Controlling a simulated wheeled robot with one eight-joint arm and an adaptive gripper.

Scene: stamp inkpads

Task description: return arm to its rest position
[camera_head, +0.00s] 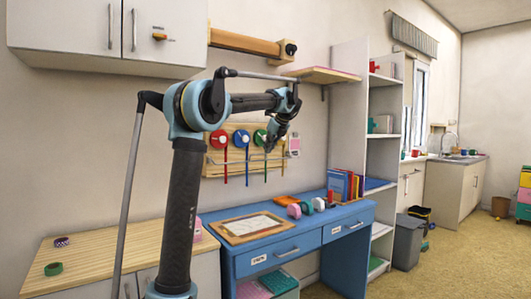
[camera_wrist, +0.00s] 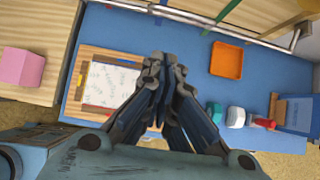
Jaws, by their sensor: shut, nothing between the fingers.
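My gripper (camera_head: 271,139) hangs at the end of my raised, bent arm, in front of the wall rack and above the blue desk (camera_head: 342,216). In the wrist view my gripper (camera_wrist: 163,68) has its fingers together, with nothing between them. Below it, in that view, the wooden-framed board with a white sheet (camera_wrist: 112,85) lies on the desk to the left. An orange square tray (camera_wrist: 227,60) lies to the right. The gripper is apart from all of these.
A wall rack (camera_head: 215,167) with red, blue and green round-headed items is close behind the gripper. A wooden shelf (camera_head: 318,75) is above right, cabinets (camera_head: 65,32) above left. Several small colored items and books (camera_head: 341,184) stand on the desk's right side.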

